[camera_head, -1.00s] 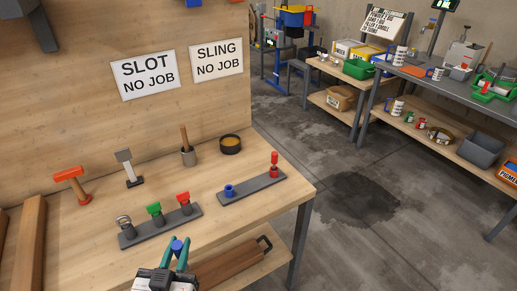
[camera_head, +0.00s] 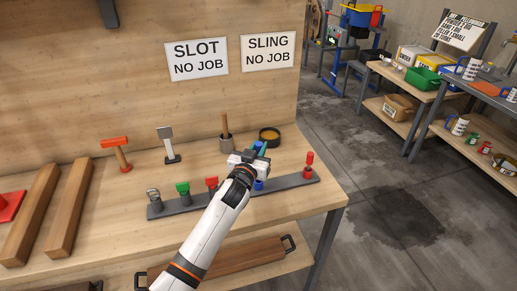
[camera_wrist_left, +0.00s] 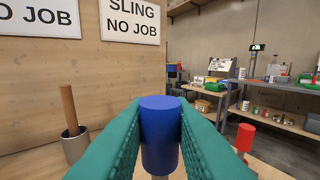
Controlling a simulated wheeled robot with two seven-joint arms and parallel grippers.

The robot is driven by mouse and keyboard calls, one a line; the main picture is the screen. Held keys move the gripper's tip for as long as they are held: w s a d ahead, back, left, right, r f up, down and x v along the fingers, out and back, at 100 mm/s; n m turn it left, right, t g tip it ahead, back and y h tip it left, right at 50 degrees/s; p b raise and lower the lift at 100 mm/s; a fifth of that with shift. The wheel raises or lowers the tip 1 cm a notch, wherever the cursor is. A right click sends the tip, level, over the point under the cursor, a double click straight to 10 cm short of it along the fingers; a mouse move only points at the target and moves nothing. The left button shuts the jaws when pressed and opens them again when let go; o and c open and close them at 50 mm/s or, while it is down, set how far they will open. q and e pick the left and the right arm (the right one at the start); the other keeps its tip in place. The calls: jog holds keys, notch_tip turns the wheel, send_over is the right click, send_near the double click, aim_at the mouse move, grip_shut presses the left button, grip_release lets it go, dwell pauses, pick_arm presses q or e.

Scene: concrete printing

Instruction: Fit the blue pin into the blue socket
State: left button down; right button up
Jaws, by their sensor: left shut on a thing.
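My left gripper (camera_head: 261,149) is shut on the blue pin (camera_wrist_left: 160,138), which stands upright between teal fingers in the wrist view. Its blue top (camera_head: 258,145) also shows in the head view. The blue socket (camera_head: 258,184) sits on a dark grey bar on the bench, just below my gripper in the head view and partly hidden by my arm. I cannot tell the height of the pin above it. The socket does not show in the wrist view; the pin's lower end is mostly hidden. My right gripper is not in view.
A red pin (camera_head: 309,160) stands in a red socket at the bar's right end. Green (camera_head: 183,188) and red (camera_head: 212,183) pieces stand on the rack at left. A grey cup (camera_head: 226,143) with a stick and a round dark tin (camera_head: 269,135) stand behind my gripper.

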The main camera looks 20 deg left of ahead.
pick_arm(q)
jog(key=shift+s+r, duration=0.1)
jog(key=shift+f+b, duration=1.3)
jog(key=shift+f, duration=0.65)
jog(key=shift+f, duration=0.2)
jog(key=shift+f+b, duration=1.7)
jog(key=shift+f, duration=0.3)
